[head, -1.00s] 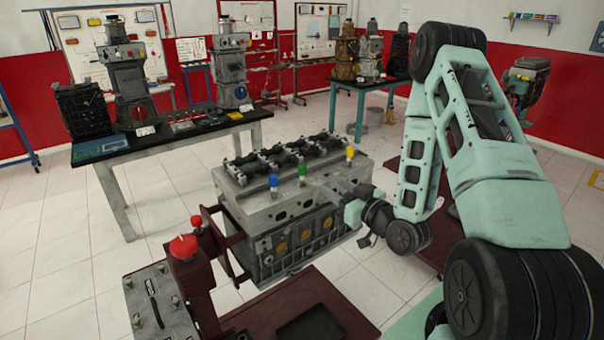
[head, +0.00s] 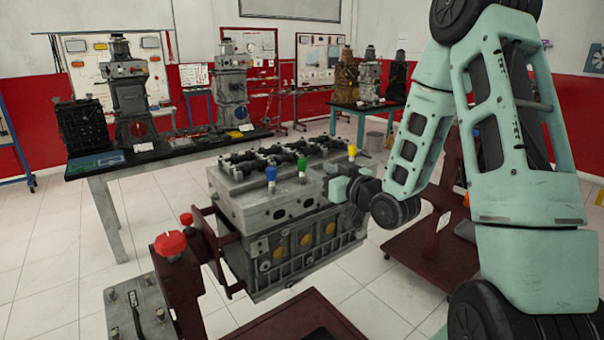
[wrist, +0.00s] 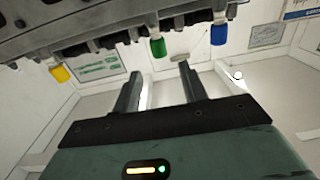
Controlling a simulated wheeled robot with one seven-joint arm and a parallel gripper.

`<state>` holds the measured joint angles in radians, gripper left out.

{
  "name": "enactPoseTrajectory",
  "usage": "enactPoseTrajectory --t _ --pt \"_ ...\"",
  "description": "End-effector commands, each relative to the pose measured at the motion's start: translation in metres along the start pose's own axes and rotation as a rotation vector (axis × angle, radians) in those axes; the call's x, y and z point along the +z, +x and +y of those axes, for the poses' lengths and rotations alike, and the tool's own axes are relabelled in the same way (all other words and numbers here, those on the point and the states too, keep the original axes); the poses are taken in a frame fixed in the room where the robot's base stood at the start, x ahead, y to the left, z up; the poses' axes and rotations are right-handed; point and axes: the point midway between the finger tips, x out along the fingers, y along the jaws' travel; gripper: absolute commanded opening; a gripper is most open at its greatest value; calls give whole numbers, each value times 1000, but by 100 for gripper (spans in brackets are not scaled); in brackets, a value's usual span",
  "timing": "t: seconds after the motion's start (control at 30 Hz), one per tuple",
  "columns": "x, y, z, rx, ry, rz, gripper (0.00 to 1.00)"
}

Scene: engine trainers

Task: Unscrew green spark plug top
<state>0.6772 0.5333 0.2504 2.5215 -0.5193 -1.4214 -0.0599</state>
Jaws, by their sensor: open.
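The green spark plug top (head: 302,165) stands upright on the engine block (head: 250,208), between the blue top (head: 271,174) and the yellow top (head: 352,151). My gripper (head: 328,182) is just right of the green top in the head view, apart from it. The yellow top (wrist: 61,73) and blue top (wrist: 219,35) are outside the fingers. Nothing is held. The fingers are partly unclear in the head view.
The block sits on a dark red stand with a red knob (head: 170,244) at front left.

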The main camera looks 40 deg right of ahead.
Motion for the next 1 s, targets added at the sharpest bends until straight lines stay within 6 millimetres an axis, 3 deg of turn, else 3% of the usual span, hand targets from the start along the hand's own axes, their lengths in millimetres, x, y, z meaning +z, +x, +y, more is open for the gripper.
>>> enactPoseTrajectory --t 0.4,0.6,0.9,1.0 --pt "-3 70 0 -2 1 0 43" --pt "-1 84 0 -1 0 0 43" --pt "0 86 0 -1 0 0 43" --pt "0 86 0 -1 0 0 15"
